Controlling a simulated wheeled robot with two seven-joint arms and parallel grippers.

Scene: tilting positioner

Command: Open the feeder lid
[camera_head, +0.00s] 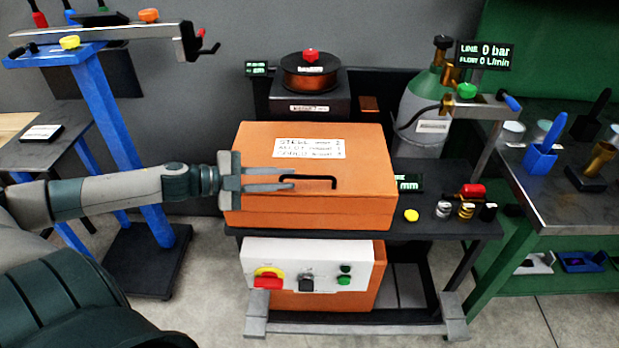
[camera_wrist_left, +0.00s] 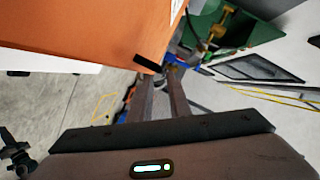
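The feeder is an orange box with a shut lid (camera_head: 372,165), which carries a white label and a black bar handle (camera_head: 322,178) on its front. In the left wrist view the orange surface (camera_wrist_left: 90,25) fills the top left, with a black piece, likely the handle (camera_wrist_left: 148,63), by the fingertips. My left gripper (camera_head: 291,180) comes in from the left across the lid's front. Its fingers are apart, with the tips at the handle's left end. They also show apart in the left wrist view (camera_wrist_left: 160,73). Whether the handle lies between them I cannot tell. My right gripper is not in view.
A wire spool with a red knob (camera_head: 311,56) stands behind the feeder, and a gas cylinder (camera_head: 425,115) behind right. A control panel (camera_head: 325,262) sits below. A blue stand (camera_head: 115,130) is left; a green-framed bench (camera_head: 560,185) is right.

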